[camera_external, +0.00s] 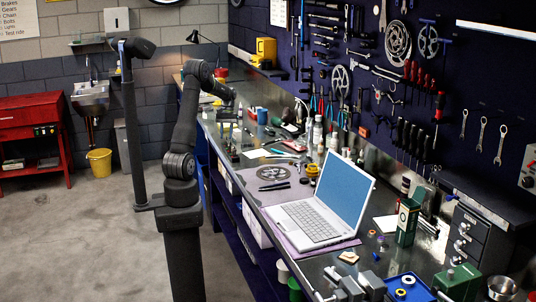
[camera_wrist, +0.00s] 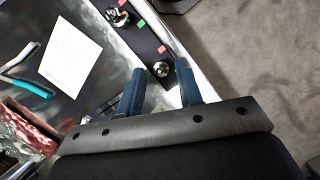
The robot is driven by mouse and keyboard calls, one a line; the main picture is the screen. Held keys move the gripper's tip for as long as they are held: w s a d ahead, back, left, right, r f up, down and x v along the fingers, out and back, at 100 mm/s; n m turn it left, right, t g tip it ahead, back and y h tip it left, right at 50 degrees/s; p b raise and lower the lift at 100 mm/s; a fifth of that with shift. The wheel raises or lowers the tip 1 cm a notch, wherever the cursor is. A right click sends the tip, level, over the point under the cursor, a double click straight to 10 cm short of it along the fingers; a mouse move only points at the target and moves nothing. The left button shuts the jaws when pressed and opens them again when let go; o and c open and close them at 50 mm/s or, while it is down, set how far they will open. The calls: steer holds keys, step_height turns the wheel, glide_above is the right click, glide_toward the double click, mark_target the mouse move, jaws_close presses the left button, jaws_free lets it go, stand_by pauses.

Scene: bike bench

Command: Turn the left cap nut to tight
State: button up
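A dark strip (camera_wrist: 148,38) with small red and green marks lies at the bench edge in the wrist view. A shiny silver cap nut (camera_wrist: 161,69) sits at its lower end. A second, darker round fitting (camera_wrist: 118,16) sits further up the strip. I cannot tell from the views which is the left cap nut. My gripper (camera_wrist: 160,66) has two blue fingers apart, one on each side of the silver nut in the picture, with a visible gap and no clear contact. In the external view my gripper (camera_external: 229,97) is low over the far bench; the nuts are too small to make out there.
A white paper sheet (camera_wrist: 71,57) and teal-handled pliers (camera_wrist: 27,86) lie left of the strip. A red item (camera_wrist: 25,128) is at lower left. Grey floor (camera_wrist: 245,55) lies beyond the bench edge. An open laptop (camera_external: 325,205) stands on the nearer bench.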

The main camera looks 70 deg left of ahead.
steer(key=v, duration=1.7)
steer(key=shift+r, duration=0.2)
steer(key=shift+f, duration=0.15)
steer(key=x, duration=1.7)
steer(key=shift+f, duration=0.1)
